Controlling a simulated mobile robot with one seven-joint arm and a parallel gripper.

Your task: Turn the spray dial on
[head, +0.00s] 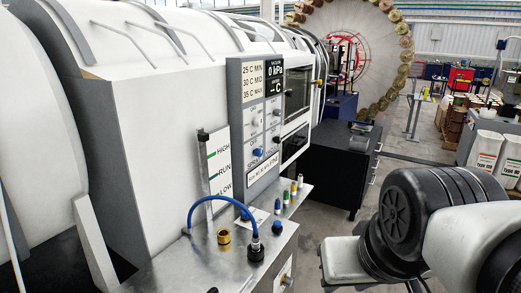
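A grey control panel (256,120) is fixed to the side of the big white machine. It carries several small knobs: a blue knob (258,152) at lower left, and pale ones at upper left and on the right. Small labels sit by the knobs, too small to read surely, so I cannot tell which one is the spray dial or how it is set. My arm fills the lower right, well apart from the panel. No gripper fingertips show, so I cannot tell if the gripper is open or shut.
Below the panel is a metal shelf (175,265) with a blue hose (222,199), a brass fitting (224,237) and several small coloured bottles. A black cabinet (335,165) stands beyond. A large spool wheel (350,40) is at the back. Grey floor lies open between cabinet and arm.

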